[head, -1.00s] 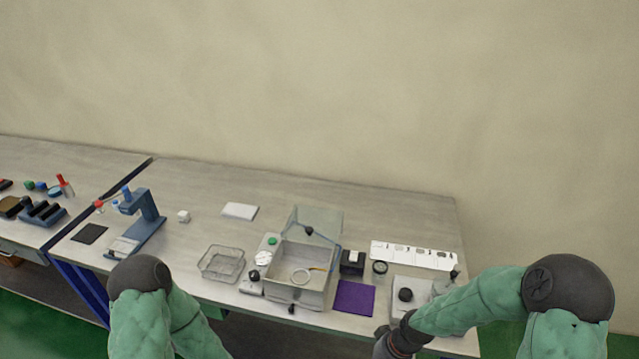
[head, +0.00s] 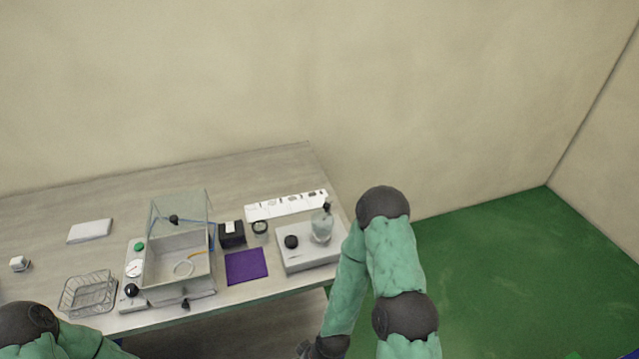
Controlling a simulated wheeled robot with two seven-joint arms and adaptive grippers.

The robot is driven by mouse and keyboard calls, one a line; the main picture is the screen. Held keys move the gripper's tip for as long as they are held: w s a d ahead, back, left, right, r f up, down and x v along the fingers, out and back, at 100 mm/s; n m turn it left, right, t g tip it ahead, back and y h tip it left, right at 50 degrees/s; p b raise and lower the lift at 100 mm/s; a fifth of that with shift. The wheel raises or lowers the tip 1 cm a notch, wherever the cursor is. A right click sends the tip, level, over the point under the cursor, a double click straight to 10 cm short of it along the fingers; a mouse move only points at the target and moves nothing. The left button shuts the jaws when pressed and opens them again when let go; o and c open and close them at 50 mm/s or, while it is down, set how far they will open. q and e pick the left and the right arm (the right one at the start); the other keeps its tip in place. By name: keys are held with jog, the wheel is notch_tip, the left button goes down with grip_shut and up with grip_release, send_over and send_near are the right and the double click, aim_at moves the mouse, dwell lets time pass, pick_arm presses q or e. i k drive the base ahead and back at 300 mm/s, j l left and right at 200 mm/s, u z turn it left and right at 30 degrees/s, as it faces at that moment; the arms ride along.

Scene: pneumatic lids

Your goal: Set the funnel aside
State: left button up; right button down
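I cannot make out a funnel for certain. A clear vessel (head: 321,229) stands upright on a pale tray (head: 310,262) at the bench's right end. A small dark piece (head: 327,207) sits at its top; the view is too small to tell whether this is the funnel. A round black knob-like thing (head: 291,241) is on the same tray. My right arm comes down just right of the tray, with its dark wrist end at the bottom edge, below the bench front; its fingers do not show. My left gripper is out of view; only its arm shows at bottom left.
A grey box (head: 180,292) with a raised clear lid (head: 180,211) holds a pale ring (head: 183,268). Beside it are a wire basket (head: 87,294), a purple mat (head: 247,266), a black box (head: 231,233) and a white labelled strip (head: 286,206). The bench's back left is mostly clear.

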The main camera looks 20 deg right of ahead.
aim_at(329, 200)
jog(key=z, duration=0.9)
